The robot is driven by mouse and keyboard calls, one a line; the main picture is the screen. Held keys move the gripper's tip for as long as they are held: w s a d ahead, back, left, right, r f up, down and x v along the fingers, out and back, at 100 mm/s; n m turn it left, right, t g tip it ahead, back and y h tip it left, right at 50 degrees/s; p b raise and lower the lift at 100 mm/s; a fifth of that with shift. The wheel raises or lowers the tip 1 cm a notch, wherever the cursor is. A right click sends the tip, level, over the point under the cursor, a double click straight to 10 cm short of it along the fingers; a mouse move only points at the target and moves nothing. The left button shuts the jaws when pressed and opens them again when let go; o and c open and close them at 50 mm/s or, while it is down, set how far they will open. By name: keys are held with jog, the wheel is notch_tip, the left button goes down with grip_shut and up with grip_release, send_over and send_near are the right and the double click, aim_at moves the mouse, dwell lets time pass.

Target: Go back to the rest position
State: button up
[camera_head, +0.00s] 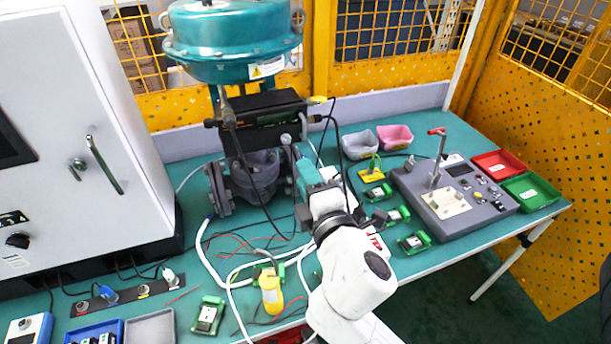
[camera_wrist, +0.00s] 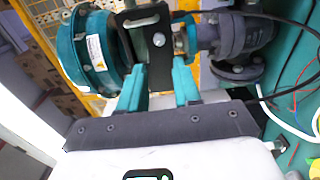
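My gripper (camera_wrist: 160,82) shows two teal fingers set apart with nothing between them in the wrist view. In the head view my gripper (camera_head: 298,170) is in front of the valve assembly, just right of its lower body. The valve has a teal dome actuator (camera_head: 232,42) on top, a black positioner box (camera_head: 262,122) and a grey flanged body (camera_head: 256,178). In the wrist view the actuator (camera_wrist: 90,50) lies left, the grey body (camera_wrist: 240,40) right, and a black bracket (camera_wrist: 150,40) shows beyond the fingertips. I cannot tell the exact gap to the valve.
A white cabinet (camera_head: 75,120) stands at left. Right are a grey test fixture (camera_head: 452,222), a red tray (camera_head: 500,163) and a green tray (camera_head: 535,190). Yellow fencing (camera_head: 395,72) closes the back.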

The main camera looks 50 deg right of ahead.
dwell(0.4)
jog(key=s+f+m+g+y, duration=0.2)
jog(key=s+f+m+g, duration=0.15)
jog(key=f, duration=0.45)
jog(key=s+f+m+g+y, duration=0.25)
jog(key=f+m+g, duration=0.25)
jog(key=f, duration=0.4)
jog(key=s+a+f+m+g+y, duration=0.3)
jog(key=s+a+f+g+y, duration=0.2)
jog(key=s+a+f, duration=0.4)
jog(key=shift+s, duration=1.15)
jog(key=shift+a+m+g, duration=0.1)
jog(key=shift+m+g, duration=0.15)
